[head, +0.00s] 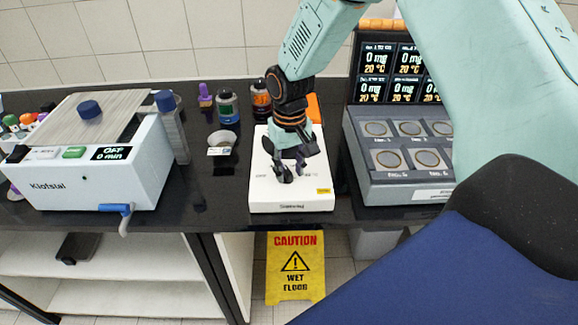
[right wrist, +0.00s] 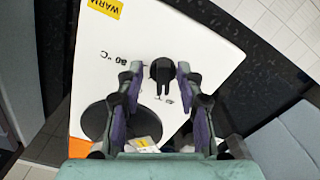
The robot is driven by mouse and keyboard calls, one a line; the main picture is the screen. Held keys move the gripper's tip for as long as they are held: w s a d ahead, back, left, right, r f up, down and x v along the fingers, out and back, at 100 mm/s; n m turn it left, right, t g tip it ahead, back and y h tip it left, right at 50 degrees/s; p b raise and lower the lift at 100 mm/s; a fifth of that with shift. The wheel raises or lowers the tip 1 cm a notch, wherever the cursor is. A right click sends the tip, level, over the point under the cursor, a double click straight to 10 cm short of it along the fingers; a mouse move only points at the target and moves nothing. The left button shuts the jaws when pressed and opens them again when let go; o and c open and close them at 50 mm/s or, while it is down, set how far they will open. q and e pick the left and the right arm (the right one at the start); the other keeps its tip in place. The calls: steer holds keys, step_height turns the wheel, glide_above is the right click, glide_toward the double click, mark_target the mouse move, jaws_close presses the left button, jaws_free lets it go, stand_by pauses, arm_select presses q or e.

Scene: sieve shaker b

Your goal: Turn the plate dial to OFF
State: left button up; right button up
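The white plate unit (head: 318,202) stands on the black bench in the head view. Its white top also shows in the right wrist view (right wrist: 110,60), with a yellow WARM tag and an upside-down "80 °C" mark. The black dial (right wrist: 162,72) has a narrow ridge running down the picture. My right gripper (head: 290,163) is over the unit, pointing down. In the right wrist view its open fingers (right wrist: 160,72) lie either side of the dial, with gaps. I cannot tell how far down they reach, nor read the mark at the ridge's end. My left gripper is not in view.
A Klofstal machine (head: 90,180) with a blue-handled crank stands left. A small dish (head: 222,138) and bottles (head: 228,106) stand between it and the unit. A grey multi-plate station (head: 400,188) with displays is close right. A yellow wet-floor sign (head: 296,268) stands below the bench edge.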

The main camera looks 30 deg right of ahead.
steer(key=shift+a+r, duration=0.1)
steer(key=shift+a, duration=0.2)
steer(key=shift+c, duration=1)
steer(key=shift+d, duration=0.2)
steer(key=c, duration=0.5)
steer(key=shift+a, duration=0.1)
jaws_close()
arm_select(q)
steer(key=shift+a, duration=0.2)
